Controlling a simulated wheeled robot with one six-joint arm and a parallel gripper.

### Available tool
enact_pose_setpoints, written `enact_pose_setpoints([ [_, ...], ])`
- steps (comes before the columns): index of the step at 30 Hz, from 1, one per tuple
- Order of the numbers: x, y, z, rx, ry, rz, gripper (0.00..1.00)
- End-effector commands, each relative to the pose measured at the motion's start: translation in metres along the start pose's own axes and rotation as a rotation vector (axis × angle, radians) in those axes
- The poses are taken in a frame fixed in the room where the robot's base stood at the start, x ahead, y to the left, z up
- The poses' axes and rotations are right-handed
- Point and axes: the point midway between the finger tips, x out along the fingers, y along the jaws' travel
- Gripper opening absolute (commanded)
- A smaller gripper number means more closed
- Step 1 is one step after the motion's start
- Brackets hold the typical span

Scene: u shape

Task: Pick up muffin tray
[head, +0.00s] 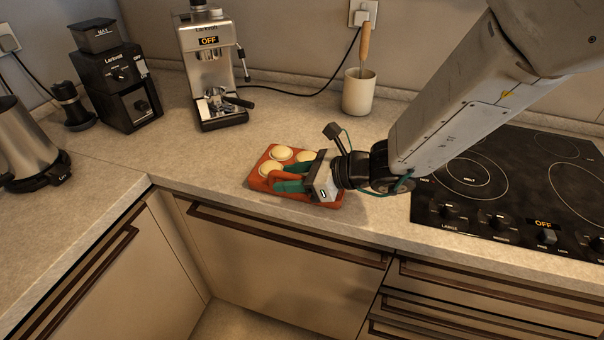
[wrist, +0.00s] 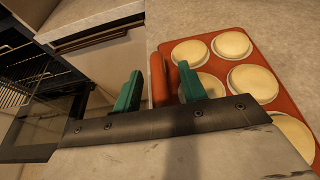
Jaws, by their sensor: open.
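The muffin tray (head: 258,183) is orange-red with several pale round muffins in it. It lies on the counter near the front edge, left of the cooktop. In the wrist view the tray (wrist: 214,68) fills the right side. My gripper (head: 281,180) is low over the tray's front part, coming in from the right and hiding some of it. In the wrist view my gripper (wrist: 160,88) is open, with its two green fingers apart. The tray's near rim shows between the fingers; one finger is over the tray side, the other beyond the rim. I cannot tell whether either touches it.
A black cooktop (head: 500,190) lies to the right. A beige crock (head: 358,93) with a wooden-handled tool, a coffee machine (head: 208,65) and a grinder (head: 118,88) stand behind. A kettle (head: 25,145) stands at left. The counter left of the tray is clear.

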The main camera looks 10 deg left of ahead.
Motion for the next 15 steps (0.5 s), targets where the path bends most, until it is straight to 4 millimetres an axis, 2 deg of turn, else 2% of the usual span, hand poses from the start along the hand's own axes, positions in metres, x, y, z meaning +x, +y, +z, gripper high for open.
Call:
enact_pose_setpoints([
  [1,-0.0002,0.0,0.0,0.0,0.0,0.0,0.42],
  [3,-0.0002,0.0001,0.0,0.0,0.0,0.0,0.22],
  [6,-0.0003,0.0,-0.0001,0.0,0.0,0.0,0.0],
  [15,-0.0008,-0.0004,0.001,-0.002,-0.002,-0.001,0.0],
])
